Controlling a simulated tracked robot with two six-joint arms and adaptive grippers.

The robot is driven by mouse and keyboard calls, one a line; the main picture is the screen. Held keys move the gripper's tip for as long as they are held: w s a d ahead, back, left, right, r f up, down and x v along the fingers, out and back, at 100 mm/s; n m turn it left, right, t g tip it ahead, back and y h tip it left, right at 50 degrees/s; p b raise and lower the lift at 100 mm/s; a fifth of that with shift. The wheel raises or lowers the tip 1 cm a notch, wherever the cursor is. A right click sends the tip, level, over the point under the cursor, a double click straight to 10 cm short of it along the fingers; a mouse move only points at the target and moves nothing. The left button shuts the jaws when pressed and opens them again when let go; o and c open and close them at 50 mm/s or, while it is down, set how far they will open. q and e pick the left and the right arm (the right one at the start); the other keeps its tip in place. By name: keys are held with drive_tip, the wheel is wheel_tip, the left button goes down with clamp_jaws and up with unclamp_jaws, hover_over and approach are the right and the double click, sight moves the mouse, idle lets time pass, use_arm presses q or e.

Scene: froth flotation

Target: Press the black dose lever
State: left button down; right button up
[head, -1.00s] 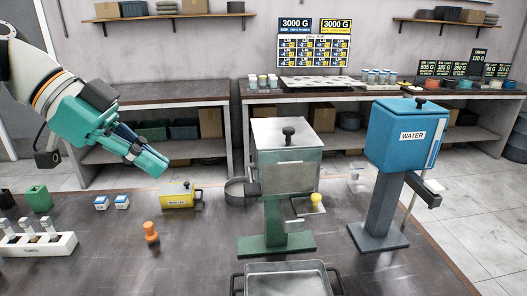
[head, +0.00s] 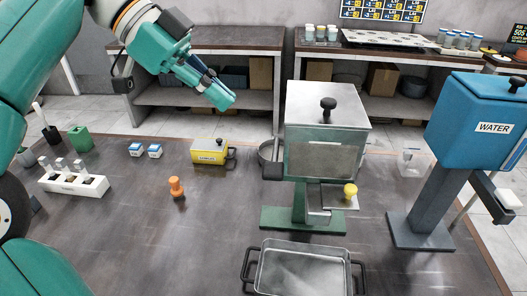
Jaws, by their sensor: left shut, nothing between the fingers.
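A grey metal hopper (head: 326,146) on a green base (head: 300,219) stands right of the middle, with a black knob (head: 328,103) on its lid. A black block (head: 272,171) sticks out at its lower left side, beside a round metal pan; it may be the dose lever, but I cannot be sure. A yellow knob (head: 350,190) sits on a plate at its lower right. My left gripper (head: 222,97) is shut and empty, in the air above and left of the hopper, apart from it. My right gripper is not in view.
A blue water tank (head: 478,122) on a post stands at the right. A metal tray (head: 304,270) lies in front of the hopper. An orange knobbed piece (head: 176,188), a yellow box (head: 210,152) and a white vial rack (head: 74,183) stand on the left. The front-left table is mostly clear.

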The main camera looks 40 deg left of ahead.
use_arm(q)
hover_over(279, 169)
drive_tip(key=s+a, duration=0.2)
wheel_tip(279, 169, down, 6)
drive_tip(key=f, duration=0.3)
drive_tip(key=shift+w+a+f+b, duration=0.1)
drive_tip(key=shift+w+f+b, duration=0.15)
drive_tip(key=shift+f+b, duration=0.15)
drive_tip(key=shift+f, duration=0.45)
